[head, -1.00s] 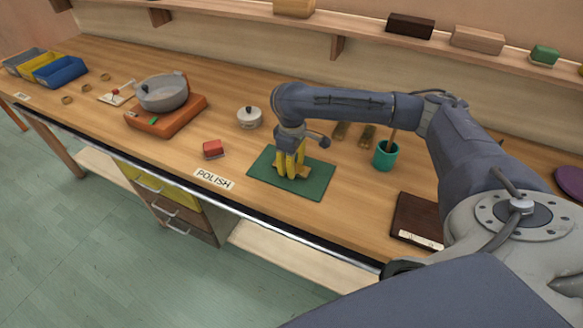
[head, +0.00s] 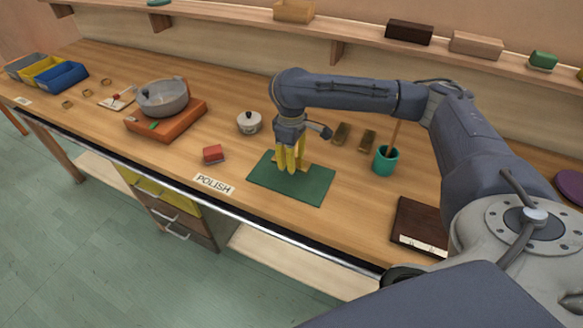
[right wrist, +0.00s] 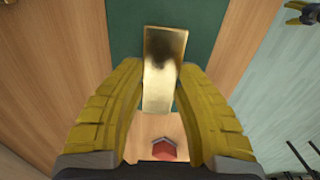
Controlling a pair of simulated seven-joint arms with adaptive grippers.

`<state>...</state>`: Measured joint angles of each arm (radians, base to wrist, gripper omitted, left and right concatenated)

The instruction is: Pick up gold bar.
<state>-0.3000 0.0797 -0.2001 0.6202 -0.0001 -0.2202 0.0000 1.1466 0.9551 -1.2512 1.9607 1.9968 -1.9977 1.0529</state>
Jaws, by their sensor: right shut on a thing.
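My right gripper (head: 290,170) is over the green mat (head: 312,189), with its yellow fingers pointing down. In the right wrist view, the right gripper (right wrist: 160,95) is shut on a shiny gold bar (right wrist: 163,60), which sits lengthwise between the fingers. The mat (right wrist: 205,20) shows behind the bar. In the head view the fingers hide most of the bar. It appears slightly above the mat. My left gripper (right wrist: 291,13) shows small at the top right of the right wrist view, its yellow fingers apart and empty.
A lidded white pot (head: 249,122), two dark gold bars (head: 341,134) and a teal cup (head: 385,160) holding a stick stand behind. A dark brown board (head: 420,224) lies at right.

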